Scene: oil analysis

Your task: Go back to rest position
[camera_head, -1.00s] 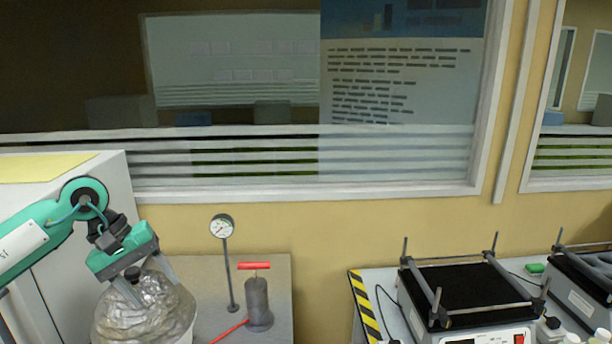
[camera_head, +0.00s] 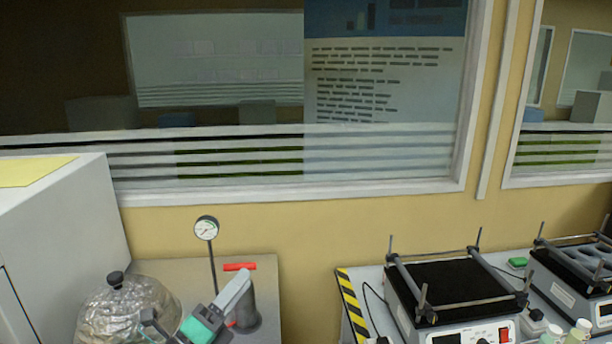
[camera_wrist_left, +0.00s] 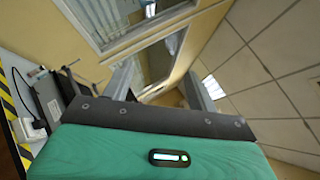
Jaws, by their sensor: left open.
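My left gripper (camera_head: 236,288) is at the bottom of the head view, with its green body low in the frame and a grey finger pointing up and right. It is between the glassy dome and the hand pump and overlaps the pump in the picture. In the left wrist view the two fingers (camera_wrist_left: 160,86) stand apart with nothing between them. The clear, crinkled dome (camera_head: 140,300) with a black knob sits on the grey bench at the lower left, free of the gripper. My right gripper is not in view.
A pump with a red handle (camera_head: 240,267) and a dial gauge (camera_head: 206,228) on a stem stand on the bench (camera_head: 180,268). A white cabinet (camera_head: 60,235) is at the left. A shaker (camera_head: 455,290) stands on the right table. A gap separates bench and table.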

